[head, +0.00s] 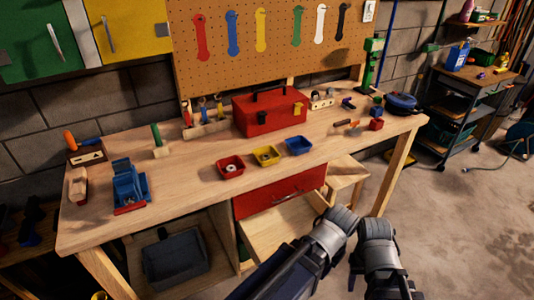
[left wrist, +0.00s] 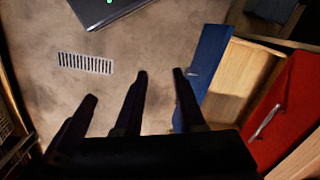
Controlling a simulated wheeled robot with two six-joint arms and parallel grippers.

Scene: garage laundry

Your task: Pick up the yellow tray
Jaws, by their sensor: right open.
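The yellow tray (head: 266,155) is a small open bin on the wooden workbench, with small parts inside. It stands in a row between a red tray (head: 231,168) and a blue tray (head: 298,146), in front of the red toolbox. My right gripper (head: 385,288) is low at the bottom of the head view, in front of the bench and well away from the tray; its fingertips are hard to make out. My left gripper (left wrist: 160,72) shows in the left wrist view with its fingers apart and bare floor between them. The yellow tray is not in that view.
The red toolbox (head: 270,110) stands behind the trays. A blue tool (head: 130,186) and a wood plane (head: 78,185) lie on the left of the workbench (head: 190,194). An open drawer (head: 285,230) juts out below the trays. The benchtop directly before the trays is clear.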

